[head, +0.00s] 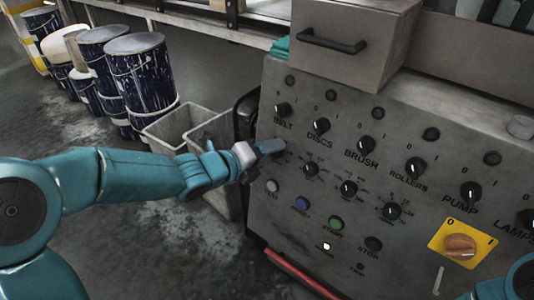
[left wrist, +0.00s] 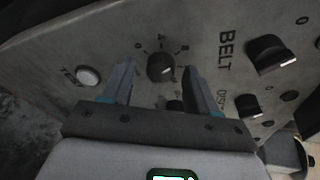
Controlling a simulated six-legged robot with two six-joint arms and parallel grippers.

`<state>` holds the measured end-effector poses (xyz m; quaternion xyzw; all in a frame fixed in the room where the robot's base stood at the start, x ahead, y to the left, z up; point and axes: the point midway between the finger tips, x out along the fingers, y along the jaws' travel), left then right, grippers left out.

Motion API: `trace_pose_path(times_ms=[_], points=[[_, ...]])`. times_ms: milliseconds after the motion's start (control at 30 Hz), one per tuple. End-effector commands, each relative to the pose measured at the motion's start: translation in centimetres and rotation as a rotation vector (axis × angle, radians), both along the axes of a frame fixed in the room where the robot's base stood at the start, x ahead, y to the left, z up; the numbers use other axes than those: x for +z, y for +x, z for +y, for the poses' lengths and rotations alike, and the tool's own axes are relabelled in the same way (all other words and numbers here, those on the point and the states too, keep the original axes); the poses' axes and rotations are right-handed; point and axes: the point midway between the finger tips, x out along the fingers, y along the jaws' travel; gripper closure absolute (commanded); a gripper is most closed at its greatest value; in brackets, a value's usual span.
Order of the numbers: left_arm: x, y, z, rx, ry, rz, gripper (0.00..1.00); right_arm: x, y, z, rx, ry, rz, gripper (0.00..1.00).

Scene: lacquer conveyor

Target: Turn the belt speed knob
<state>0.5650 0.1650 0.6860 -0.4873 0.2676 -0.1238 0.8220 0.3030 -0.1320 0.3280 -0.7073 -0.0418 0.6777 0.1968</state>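The control panel (head: 300,215) is grey, with labelled black knobs. The black BELT switch knob (head: 283,109) sits at its upper left and shows at the right in the left wrist view (left wrist: 270,54). A small round black knob with scale marks, the belt speed knob (left wrist: 160,68), is under the BELT label. In the head view my left gripper covers it. My left gripper (head: 272,146) reaches the panel from the left. In the left wrist view its fingers (left wrist: 158,72) are apart, one on each side of that knob; contact cannot be told. My right gripper is out of view.
A second small knob (head: 311,170) and others continue rightward. A white TEST button (head: 272,186), blue (head: 303,203) and green (head: 335,223) buttons lie below. A yellow-plated switch (head: 459,243) is lower right. Grey bins (head: 180,130) and paint drums (head: 140,70) stand left.

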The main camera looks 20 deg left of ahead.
Motion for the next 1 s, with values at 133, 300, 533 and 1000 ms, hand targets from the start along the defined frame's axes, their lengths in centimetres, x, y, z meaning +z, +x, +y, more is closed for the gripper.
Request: trace_pose_path(times_ms=[133, 300, 533, 1000], points=[[0.1, 0.0, 0.0, 0.000, -0.001, -0.001, 0.41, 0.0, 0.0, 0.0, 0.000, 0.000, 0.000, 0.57], [0.8, -1.2, 0.8, 0.003, -0.001, -0.001, 0.41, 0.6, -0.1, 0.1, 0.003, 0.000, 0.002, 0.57], [2.9, -6.0, 3.6, 0.006, 0.001, -0.001, 0.41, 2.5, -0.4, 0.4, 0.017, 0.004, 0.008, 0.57], [5.3, -13.2, 7.5, 0.002, 0.001, 0.000, 0.41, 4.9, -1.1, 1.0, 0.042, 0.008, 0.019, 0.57]])
